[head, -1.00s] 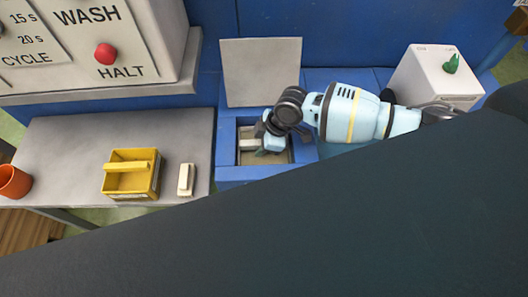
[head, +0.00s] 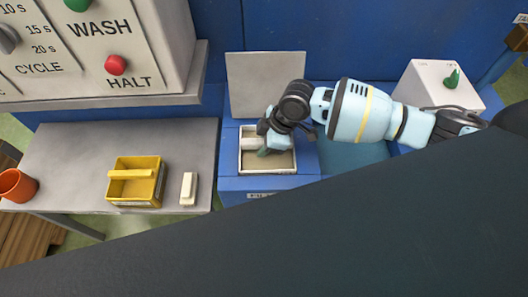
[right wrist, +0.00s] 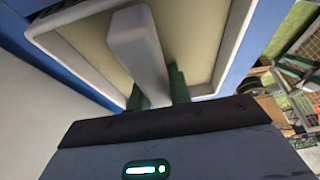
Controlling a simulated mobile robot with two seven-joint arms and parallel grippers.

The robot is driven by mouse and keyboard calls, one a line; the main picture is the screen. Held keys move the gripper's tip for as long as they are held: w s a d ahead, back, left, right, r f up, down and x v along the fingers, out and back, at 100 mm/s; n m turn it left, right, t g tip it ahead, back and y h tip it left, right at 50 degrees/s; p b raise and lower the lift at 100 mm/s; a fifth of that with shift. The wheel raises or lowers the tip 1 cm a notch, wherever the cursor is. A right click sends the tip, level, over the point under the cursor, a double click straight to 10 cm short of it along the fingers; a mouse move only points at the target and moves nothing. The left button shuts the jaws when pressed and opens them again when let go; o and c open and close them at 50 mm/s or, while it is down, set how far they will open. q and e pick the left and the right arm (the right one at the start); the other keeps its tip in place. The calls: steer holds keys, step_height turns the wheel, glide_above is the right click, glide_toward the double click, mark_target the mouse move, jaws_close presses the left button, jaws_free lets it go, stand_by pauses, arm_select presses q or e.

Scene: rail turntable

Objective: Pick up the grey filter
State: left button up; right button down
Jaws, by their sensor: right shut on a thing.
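The grey filter (head: 268,171) is a shallow square tray with a pale grey rim, a beige inside and a bar handle across it. It is at the blue housing's opening, its rim filling the opening. My right gripper (head: 264,151) reaches down into it from the right. In the right wrist view the green fingers (right wrist: 158,92) are shut on the handle bar of the filter (right wrist: 240,45). The gripper hides part of the filter in the head view. My left gripper is not in view.
A grey lid (head: 262,85) stands open behind the opening. To the left, a metal table (head: 90,150) holds a yellow caddy (head: 140,192), a pale block (head: 188,188) and an orange cup (head: 17,185). A white box with a green knob (head: 440,90) is at the right.

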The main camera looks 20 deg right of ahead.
step_height(320, 180, up, 13)
steer(key=shift+f+p, duration=0.2)
steer(key=shift+p, duration=0.15)
